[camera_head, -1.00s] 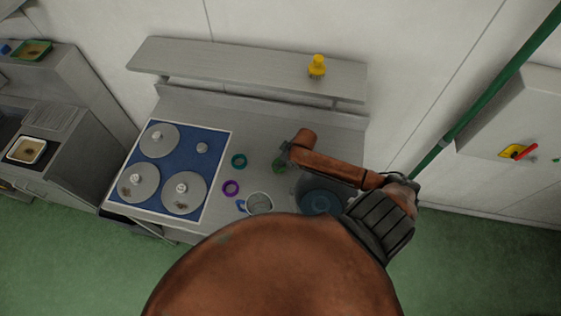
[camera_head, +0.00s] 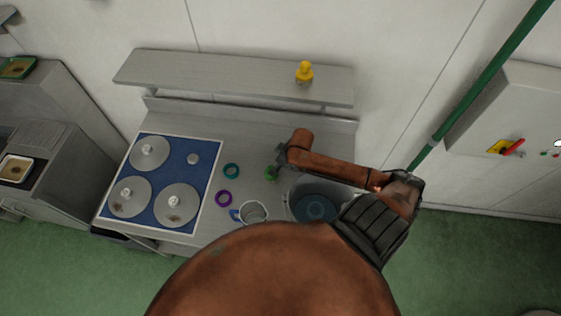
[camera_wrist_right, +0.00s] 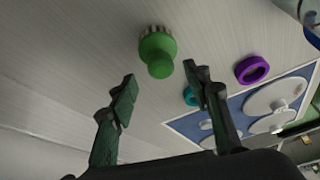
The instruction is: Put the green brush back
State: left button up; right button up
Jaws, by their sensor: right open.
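The green brush (camera_head: 271,173) is on the grey worktop (camera_head: 262,136), beside my right gripper (camera_head: 281,161). In the right wrist view the green brush (camera_wrist_right: 157,50) shows its round knob and pale bristles, just beyond the open fingers of my right gripper (camera_wrist_right: 165,90). The fingers are apart and nothing is between them. A yellow brush (camera_head: 304,72) stands on the raised shelf (camera_head: 220,79) behind the worktop. My left gripper is not in view.
A blue mat (camera_head: 190,147) with several metal discs lies on the left. A teal ring (camera_head: 232,170), a purple ring (camera_head: 223,198), a mug (camera_head: 253,212) and a round pot (camera_head: 314,205) stand nearby. A switch box (camera_head: 510,110) is on the right wall.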

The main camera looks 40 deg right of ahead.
jog(key=a+v, duration=0.1)
jog(key=v, duration=0.6)
jog(key=shift+d, duration=0.45)
